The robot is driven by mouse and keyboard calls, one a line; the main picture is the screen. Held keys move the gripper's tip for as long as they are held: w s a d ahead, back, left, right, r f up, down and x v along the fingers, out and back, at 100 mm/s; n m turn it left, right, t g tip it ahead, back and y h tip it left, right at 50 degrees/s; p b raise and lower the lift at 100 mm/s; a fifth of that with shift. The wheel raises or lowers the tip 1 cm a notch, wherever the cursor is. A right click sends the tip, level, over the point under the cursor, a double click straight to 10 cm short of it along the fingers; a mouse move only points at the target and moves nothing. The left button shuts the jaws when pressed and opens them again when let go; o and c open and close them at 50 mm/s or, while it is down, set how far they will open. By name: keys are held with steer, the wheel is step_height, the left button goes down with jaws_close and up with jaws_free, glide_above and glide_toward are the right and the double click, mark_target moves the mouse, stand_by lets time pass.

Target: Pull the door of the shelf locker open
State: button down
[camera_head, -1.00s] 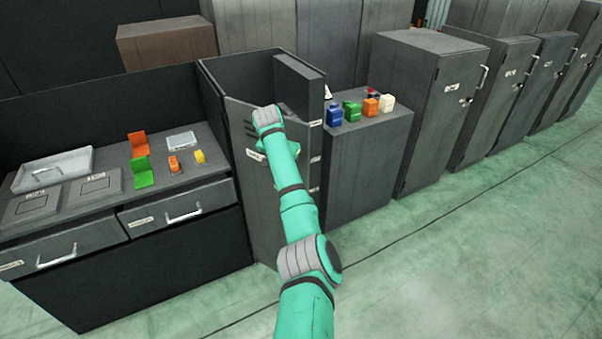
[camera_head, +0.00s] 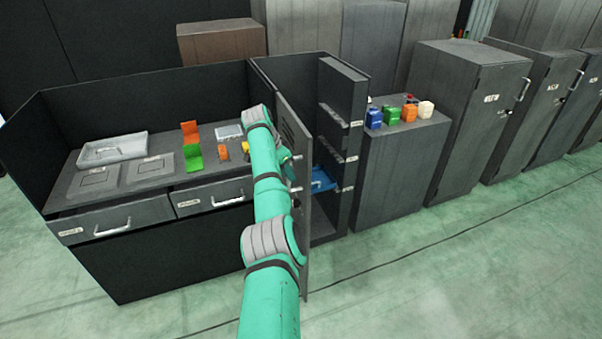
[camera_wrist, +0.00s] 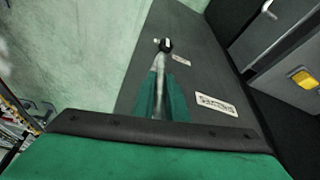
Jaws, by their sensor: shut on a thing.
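The shelf locker (camera_head: 343,88) is the tall dark grey cabinet at the centre of the head view. Its door (camera_head: 307,235) stands wide open, swung out toward me, and shows almost edge-on. In the wrist view the door panel (camera_wrist: 190,58) carries two pale labels and a handle (camera_wrist: 165,44). My gripper (camera_head: 291,165) is at the door, partly hidden behind my wrist in the head view. In the wrist view my gripper (camera_wrist: 161,85) is shut on the door handle; the exact contact is small and hard to make out.
A blue object (camera_head: 322,181) shows inside the open locker. A workbench with drawers (camera_head: 120,219), a grey tray (camera_head: 112,148) and coloured parts stands left. Green floor (camera_head: 440,270) is clear at the front right.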

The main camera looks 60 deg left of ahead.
steer(key=shift+s+a+r, duration=0.2)
steer(key=shift+s+a, duration=0.25)
steer(key=c, duration=1.8)
jaws_free()
steer(key=shift+o, duration=0.2)
steer(key=shift+f, duration=0.1)
steer(key=shift+d, duration=0.1)
steer(key=v, duration=1)
steer(key=shift+s+r, duration=0.25)
steer(key=shift+r, duration=0.1)
steer(key=shift+w+d, duration=0.1)
